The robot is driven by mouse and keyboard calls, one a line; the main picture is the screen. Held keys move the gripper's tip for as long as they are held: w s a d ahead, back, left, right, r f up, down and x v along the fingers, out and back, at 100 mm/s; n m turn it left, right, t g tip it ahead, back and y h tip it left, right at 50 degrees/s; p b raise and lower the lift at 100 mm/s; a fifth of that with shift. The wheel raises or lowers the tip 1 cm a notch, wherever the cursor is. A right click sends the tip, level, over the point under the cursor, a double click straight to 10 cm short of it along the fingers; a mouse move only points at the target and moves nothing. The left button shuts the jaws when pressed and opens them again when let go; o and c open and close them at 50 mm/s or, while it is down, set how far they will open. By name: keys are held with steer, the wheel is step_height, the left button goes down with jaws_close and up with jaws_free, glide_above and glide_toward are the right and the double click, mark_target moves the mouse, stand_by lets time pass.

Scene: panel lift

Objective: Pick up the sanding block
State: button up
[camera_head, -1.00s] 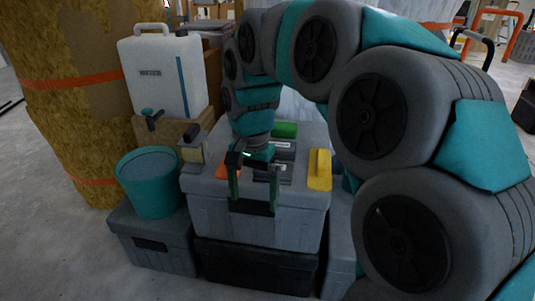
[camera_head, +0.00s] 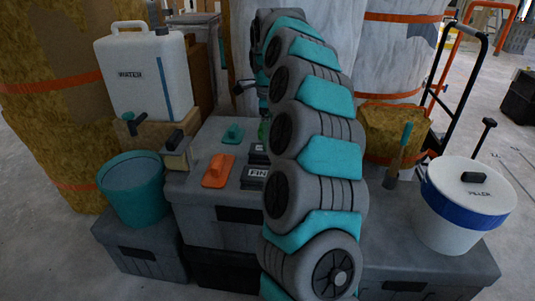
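A grey lidded box (camera_head: 190,203) stands in the middle left with several small tools on its lid. An orange block with a grip (camera_head: 218,170), a teal one (camera_head: 233,134) and dark pieces with a label beginning "FIN" (camera_head: 255,174) lie there; I cannot tell for sure which is the sanding block. A beige block with a dark top (camera_head: 177,154) is at the lid's left edge. My gripper (camera_head: 243,87) is raised behind the lid, apart from these tools. My arm mostly hides it and the lid's right side, so its opening is unclear.
A teal bucket (camera_head: 133,193) and a white water container (camera_head: 143,75) stand at the left. A white filler bucket (camera_head: 462,220) stands on a grey box (camera_head: 400,262) at the right, near a hand truck (camera_head: 459,75). Wrapped rolls (camera_head: 45,100) stand behind.

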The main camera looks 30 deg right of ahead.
steer(key=shift+w+f+p, duration=0.2)
steer(key=shift+f+p, duration=0.2)
steer(key=shift+f, duration=2.7)
steer(key=shift+c, duration=0.4)
steer(key=c, duration=1.2)
steer(key=shift+c, duration=0.2)
steer(key=shift+r, duration=0.2)
step_height(320, 180, up, 10)
steer(key=shift+f+b, duration=0.1)
steer(key=shift+b, duration=0.3)
